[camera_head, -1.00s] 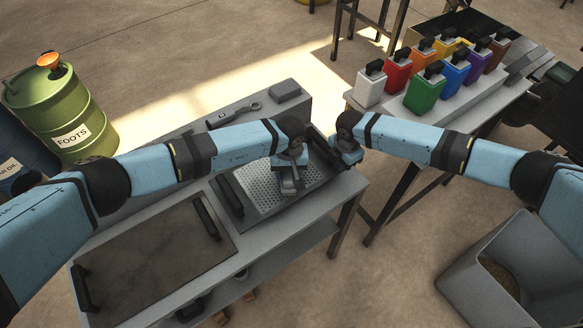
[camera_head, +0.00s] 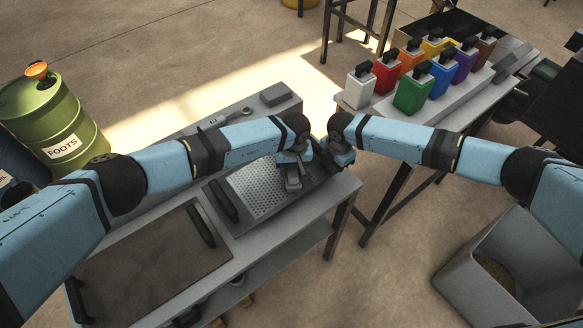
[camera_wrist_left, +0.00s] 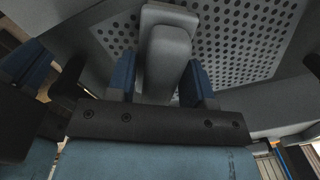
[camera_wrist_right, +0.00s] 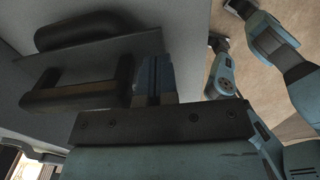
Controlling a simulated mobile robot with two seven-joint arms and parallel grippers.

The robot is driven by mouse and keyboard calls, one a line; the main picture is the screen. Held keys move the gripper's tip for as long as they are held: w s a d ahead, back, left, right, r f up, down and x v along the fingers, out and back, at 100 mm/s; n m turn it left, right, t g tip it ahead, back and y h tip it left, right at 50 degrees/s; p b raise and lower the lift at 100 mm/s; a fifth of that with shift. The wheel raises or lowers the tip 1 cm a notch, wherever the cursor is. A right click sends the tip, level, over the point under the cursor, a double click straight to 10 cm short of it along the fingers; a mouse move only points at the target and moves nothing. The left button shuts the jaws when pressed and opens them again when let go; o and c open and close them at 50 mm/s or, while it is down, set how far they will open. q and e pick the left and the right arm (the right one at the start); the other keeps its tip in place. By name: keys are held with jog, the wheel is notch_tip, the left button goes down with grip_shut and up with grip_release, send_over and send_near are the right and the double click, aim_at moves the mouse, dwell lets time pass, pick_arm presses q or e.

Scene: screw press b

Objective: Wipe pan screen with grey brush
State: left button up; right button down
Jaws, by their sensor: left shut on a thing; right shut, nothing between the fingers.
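The perforated grey pan screen (camera_head: 252,186) lies in a dark-edged tray on the bench, and its holes also show in the left wrist view (camera_wrist_left: 240,38). My left gripper (camera_wrist_left: 160,82) is shut on the grey brush (camera_wrist_left: 166,50). The brush (camera_head: 292,180) is over the right part of the screen; whether it touches cannot be told. My right gripper (camera_wrist_right: 152,76) is shut and empty, beside a dark handle (camera_wrist_right: 75,102) of the pan. In the head view my right gripper (camera_head: 338,158) is just right of the left one. My wrists hide the screen's far right corner.
A flat dark panel (camera_head: 150,262) with black handles lies left on the bench. A wrench (camera_head: 222,118) and a grey block (camera_head: 275,94) lie at the back. Coloured canisters (camera_head: 412,94) stand on the right table. An open grey bin (camera_head: 515,262) stands at lower right.

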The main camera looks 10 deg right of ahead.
pick_arm(q)
jog(key=shift+w+r, duration=0.1)
jog(key=shift+r, duration=0.65)
pick_arm(e)
jog(key=shift+w+f, duration=0.1)
pick_arm(q)
jog(key=shift+r, duration=2.15)
jog(key=shift+r, duration=0.1)
